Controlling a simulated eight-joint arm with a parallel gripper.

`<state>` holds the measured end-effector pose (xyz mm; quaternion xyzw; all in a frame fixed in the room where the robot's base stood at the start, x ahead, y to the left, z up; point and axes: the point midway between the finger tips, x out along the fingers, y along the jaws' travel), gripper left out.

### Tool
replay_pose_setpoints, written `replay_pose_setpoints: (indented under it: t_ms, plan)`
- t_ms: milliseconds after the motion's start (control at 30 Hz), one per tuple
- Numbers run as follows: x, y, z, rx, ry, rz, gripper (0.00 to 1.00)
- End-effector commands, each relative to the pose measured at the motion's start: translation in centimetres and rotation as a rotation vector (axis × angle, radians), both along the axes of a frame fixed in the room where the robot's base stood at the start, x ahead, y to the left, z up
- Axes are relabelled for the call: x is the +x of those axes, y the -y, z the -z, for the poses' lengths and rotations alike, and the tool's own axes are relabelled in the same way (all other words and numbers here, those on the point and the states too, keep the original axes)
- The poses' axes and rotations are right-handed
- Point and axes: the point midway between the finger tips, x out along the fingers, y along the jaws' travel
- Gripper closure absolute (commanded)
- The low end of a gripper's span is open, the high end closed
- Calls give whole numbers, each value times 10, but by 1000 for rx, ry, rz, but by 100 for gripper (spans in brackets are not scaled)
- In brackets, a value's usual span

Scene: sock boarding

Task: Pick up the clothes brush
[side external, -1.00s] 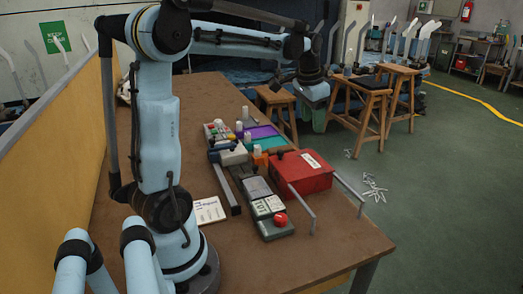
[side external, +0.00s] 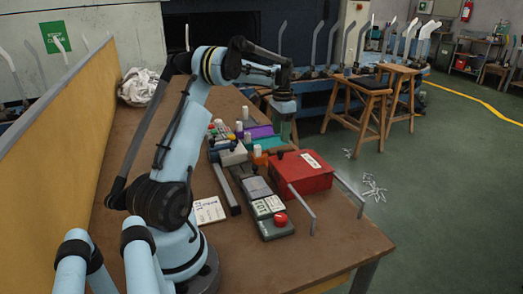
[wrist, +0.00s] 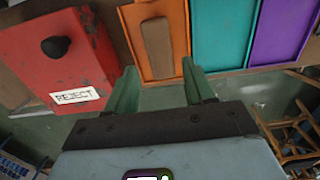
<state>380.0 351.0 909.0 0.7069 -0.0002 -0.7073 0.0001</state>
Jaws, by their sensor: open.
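A brown, oblong wooden piece, which looks like the clothes brush (wrist: 157,48), lies in an orange tray (wrist: 128,22) in the wrist view. Its underside is hidden, and I cannot make it out in the side view. My gripper (wrist: 160,70) has two green fingers spread apart with nothing between them. In the wrist view the fingertips frame the near end of the brown piece, but I cannot tell the height between them. In the side view my gripper (side external: 284,128) points down beside the table's far right edge.
A red REJECT box (wrist: 62,62) stands beside the orange tray. Teal (wrist: 222,35) and purple (wrist: 285,30) trays lie on its other side. In the side view, a control box with a red button (side external: 280,219) stands near the front. Wooden stools (side external: 360,100) stand beyond the table.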

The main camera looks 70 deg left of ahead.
Motion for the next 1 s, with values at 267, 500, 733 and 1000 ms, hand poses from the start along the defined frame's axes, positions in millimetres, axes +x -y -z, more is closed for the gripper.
replay_pose_setpoints:
  t_ms: [267,500,733,1000]
  plan:
    - [0,0,23,0,0,0,47]
    - [1,1,56,1,1,0,47]
    - [1,1,71,1,1,0,47]
    - [1,1,71,1,1,0,61]
